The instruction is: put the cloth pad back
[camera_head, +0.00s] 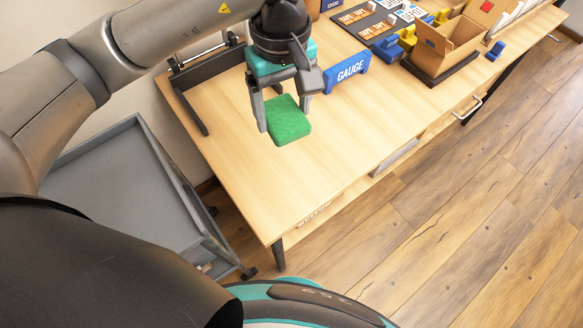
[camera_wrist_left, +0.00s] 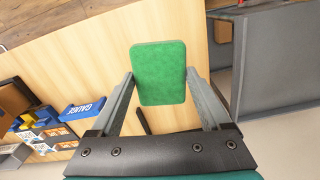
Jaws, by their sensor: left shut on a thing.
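The cloth pad (camera_head: 288,122) is a green, rounded rectangle. My left gripper (camera_head: 284,112) is shut on it, with a grey finger at each side. The pad also shows in the left wrist view (camera_wrist_left: 159,75), held between the two fingers (camera_wrist_left: 160,82). It appears to be above the wooden table (camera_head: 230,130), near the table's left part; the exact height is hard to tell. My right gripper is not in view.
A blue GAUGE block (camera_head: 347,73) stands behind and right of the pad. A dark board with labels (camera_head: 375,22) and an open cardboard box (camera_head: 446,45) are farther right. A grey cart (camera_head: 125,190) stands left of the table. The table's front left is clear.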

